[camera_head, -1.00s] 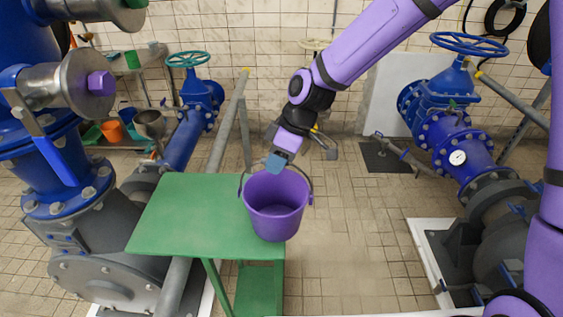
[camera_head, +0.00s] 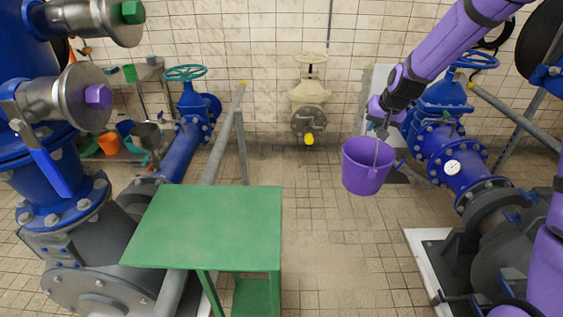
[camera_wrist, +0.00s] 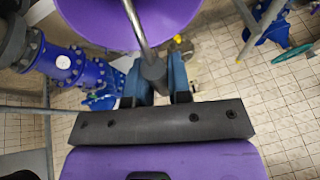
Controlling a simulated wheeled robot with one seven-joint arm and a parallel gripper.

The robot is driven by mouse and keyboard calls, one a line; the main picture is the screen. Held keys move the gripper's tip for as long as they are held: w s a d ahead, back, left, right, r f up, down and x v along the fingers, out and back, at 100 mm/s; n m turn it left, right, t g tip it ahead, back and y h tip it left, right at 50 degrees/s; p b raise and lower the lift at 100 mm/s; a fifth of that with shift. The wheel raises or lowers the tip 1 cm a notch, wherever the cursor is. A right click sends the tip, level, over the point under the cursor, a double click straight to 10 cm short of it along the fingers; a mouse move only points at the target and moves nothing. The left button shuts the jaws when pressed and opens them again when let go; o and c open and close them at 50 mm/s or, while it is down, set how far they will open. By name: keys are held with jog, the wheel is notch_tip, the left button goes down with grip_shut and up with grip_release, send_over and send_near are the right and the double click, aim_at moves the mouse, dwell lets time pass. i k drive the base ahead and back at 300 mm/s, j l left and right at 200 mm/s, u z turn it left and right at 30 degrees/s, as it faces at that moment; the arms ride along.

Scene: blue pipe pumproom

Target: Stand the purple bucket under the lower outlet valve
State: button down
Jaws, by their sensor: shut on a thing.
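The purple bucket (camera_head: 364,178) hangs upright by its wire handle in the air, right of the green table and over the floor. My gripper (camera_head: 381,130) is shut on the bucket's handle; in the wrist view my blue fingertips (camera_wrist: 156,82) close around the handle's grip, with the purple bucket (camera_wrist: 90,18) beyond. On the blue pipework at left, a lower outlet valve (camera_head: 72,95) has a purple end and a blue lever. An upper outlet (camera_head: 90,20) with a green end sits above it. The bucket is well apart from both outlets.
The green table (camera_head: 210,225) has a bare top and stands beside the left pipework. A cream valve (camera_head: 309,100) with a yellow end is on the back wall. A blue pipe with a flanged valve (camera_head: 445,150) stands at right. The tiled floor in the middle is clear.

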aim_at(164, 233)
jog(key=u, duration=1.15)
